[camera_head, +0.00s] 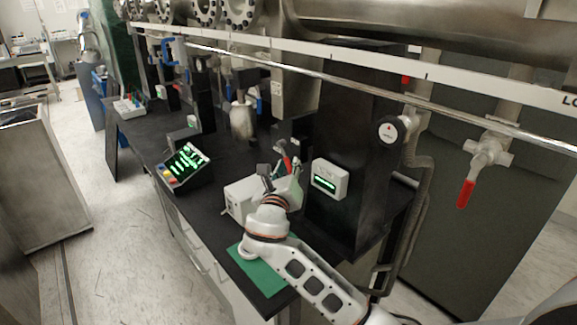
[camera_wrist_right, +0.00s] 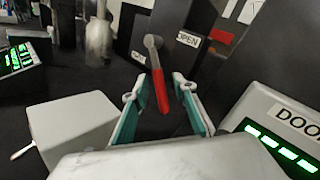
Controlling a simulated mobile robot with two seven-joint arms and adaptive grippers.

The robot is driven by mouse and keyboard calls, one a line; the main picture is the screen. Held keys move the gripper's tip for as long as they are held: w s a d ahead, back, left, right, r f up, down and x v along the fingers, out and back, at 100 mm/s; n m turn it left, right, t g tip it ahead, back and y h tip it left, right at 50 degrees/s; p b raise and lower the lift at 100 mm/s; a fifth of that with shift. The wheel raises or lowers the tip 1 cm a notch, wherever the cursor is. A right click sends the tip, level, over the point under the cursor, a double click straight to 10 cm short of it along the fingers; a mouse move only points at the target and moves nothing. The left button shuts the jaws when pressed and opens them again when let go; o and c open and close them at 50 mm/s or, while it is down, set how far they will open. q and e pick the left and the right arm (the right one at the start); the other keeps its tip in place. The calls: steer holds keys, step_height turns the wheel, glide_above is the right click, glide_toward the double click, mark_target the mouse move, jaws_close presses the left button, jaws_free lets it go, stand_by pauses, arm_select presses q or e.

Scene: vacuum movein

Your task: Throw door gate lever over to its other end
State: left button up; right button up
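The door gate lever is a grey metal arm with a red grip (camera_wrist_right: 160,90), on a dark housing (camera_wrist_right: 190,25) with a white "OPEN" label at its right. In the wrist view the grip hangs down and slightly right from its pivot. In the head view the red grip (camera_head: 286,161) shows just beyond my right gripper (camera_head: 281,172). The right gripper (camera_wrist_right: 154,88) is open. Its teal-padded fingers stand on either side of the red grip, with gaps visible; whether the grip lies fully between them in depth is unclear. My left gripper is not in view.
A white display box marked "DOO" (camera_wrist_right: 275,130) stands close right of the gripper; it also shows in the head view (camera_head: 328,179). A pale box (camera_wrist_right: 72,130) stands at left. A console with green screens (camera_head: 183,167) and a green mat (camera_head: 262,275) are on the black bench.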

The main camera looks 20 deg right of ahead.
jaws_close()
steer(key=shift+r+p, duration=0.2)
steer(key=shift+p, duration=0.35)
steer(key=shift+w+m+t+p, duration=0.2)
steer(key=shift+m+t+p, duration=0.15)
steer(key=shift+p, duration=0.75)
steer(key=shift+w+a+f+m+h+p, duration=0.1)
steer(key=shift+f+m+h+p, duration=0.1)
steer(key=shift+m+h+p, duration=0.1)
steer(key=m+b, duration=0.1)
steer(key=b, duration=0.1)
steer(key=w+m+t+h+b, duration=0.1)
steer(key=b, duration=0.2)
steer(key=w+f+m+t+h+b, duration=0.1)
steer(key=m+b, duration=0.1)
steer(key=b, duration=0.1)
steer(key=shift+a, duration=0.4)
